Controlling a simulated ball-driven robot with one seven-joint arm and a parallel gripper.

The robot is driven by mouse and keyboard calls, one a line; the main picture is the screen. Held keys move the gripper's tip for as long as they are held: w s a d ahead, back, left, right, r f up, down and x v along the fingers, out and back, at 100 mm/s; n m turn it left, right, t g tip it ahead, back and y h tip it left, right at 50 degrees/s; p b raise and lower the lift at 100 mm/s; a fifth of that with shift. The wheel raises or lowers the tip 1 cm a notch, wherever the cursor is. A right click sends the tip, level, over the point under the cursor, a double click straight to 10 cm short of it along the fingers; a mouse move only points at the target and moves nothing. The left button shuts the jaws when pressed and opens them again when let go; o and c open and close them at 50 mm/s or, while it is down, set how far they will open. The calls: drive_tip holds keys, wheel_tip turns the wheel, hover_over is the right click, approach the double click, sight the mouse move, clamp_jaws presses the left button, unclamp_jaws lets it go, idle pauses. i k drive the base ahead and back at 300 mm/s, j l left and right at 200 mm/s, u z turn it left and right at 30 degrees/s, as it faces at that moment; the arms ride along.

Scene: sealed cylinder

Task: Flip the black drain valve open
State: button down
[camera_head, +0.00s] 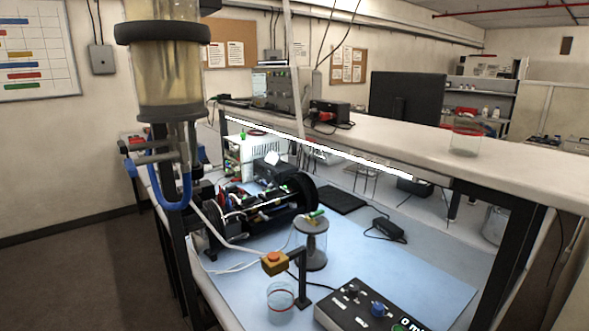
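A clear cylinder (168,75) of yellowish liquid with a black collar (163,32) hangs upright at the upper left. Below it is a grey outlet fitting (178,137) with a grey side bar (150,158). A blue hose (172,203) loops under this fitting. I cannot clearly make out a black valve lever there, nor whether a valve is open or closed. A smaller capped clear cylinder (312,243) stands on the bench, with a green and orange piece (316,214) on top. My gripper is not in view.
A raised shelf (400,147) crosses behind. The floor at left (70,275) is clear.

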sight(123, 148)
drive_tip(key=u, duration=1.65)
drive_tip(key=i+l, duration=0.1)
drive_tip(key=i, duration=1)
